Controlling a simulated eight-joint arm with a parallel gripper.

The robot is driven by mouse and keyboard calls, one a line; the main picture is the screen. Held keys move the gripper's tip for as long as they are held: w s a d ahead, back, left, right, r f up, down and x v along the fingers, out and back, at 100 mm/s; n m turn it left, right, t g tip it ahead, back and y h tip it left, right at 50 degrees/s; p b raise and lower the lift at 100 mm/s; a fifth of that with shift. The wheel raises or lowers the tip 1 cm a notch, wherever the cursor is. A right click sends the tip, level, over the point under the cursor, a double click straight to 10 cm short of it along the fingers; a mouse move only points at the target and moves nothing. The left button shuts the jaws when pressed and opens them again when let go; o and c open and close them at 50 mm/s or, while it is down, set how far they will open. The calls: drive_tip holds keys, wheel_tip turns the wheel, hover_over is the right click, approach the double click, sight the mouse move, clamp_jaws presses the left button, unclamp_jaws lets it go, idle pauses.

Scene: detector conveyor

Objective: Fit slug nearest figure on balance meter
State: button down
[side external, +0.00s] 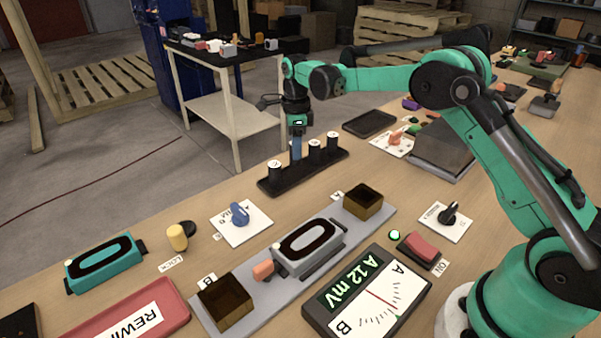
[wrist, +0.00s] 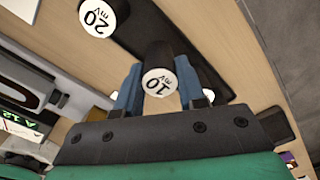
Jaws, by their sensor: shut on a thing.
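The slugs are black cylinders with white labelled tops on a black rack (side external: 318,166). My gripper (side external: 297,153) is over the rack. In the wrist view its blue fingers (wrist: 158,88) are shut on the slug marked 10 mV (wrist: 158,80); I cannot tell whether it is clear of the rack. The slug marked 20 mV (wrist: 98,18) stands beside it, and another slug (wrist: 211,95) is mostly hidden by a finger. The balance meter (side external: 318,308) shows "A 12 mV" on its green display, with a dial marked A and B.
A grey balance plate (side external: 222,318) carries a grey detector (side external: 309,247) between two open brown boxes, A (side external: 363,198) and B (side external: 226,301). A blue knob (side external: 239,212), a yellow knob (side external: 177,237), a black knob (side external: 448,212) and a red switch (side external: 420,248) surround it.

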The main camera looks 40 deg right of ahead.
wheel_tip(320, 180, up, 6)
drive_tip(key=shift+r, duration=0.25)
drive_tip(key=s+a+r+n, duration=0.3)
drive_tip(key=s+n, duration=0.3)
drive_tip(key=n, duration=0.6)
drive_tip(key=s+a+r+n, duration=0.3)
drive_tip(key=s+n, duration=0.3)
drive_tip(key=n, duration=0.7)
drive_tip(key=s+d+r+m, duration=0.1)
drive_tip(key=d+m, duration=0.1)
drive_tip(key=d, duration=0.8)
drive_tip(key=s+d+r+m, duration=0.1)
drive_tip(key=d+r, duration=0.1)
drive_tip(key=d, duration=0.7)
drive_tip(key=r+m, duration=0.1)
drive_tip(key=m, duration=0.3)
hover_over(481, 179)
wheel_tip(481, 179, down, 19)
drive_tip(key=shift+a+f, duration=0.1)
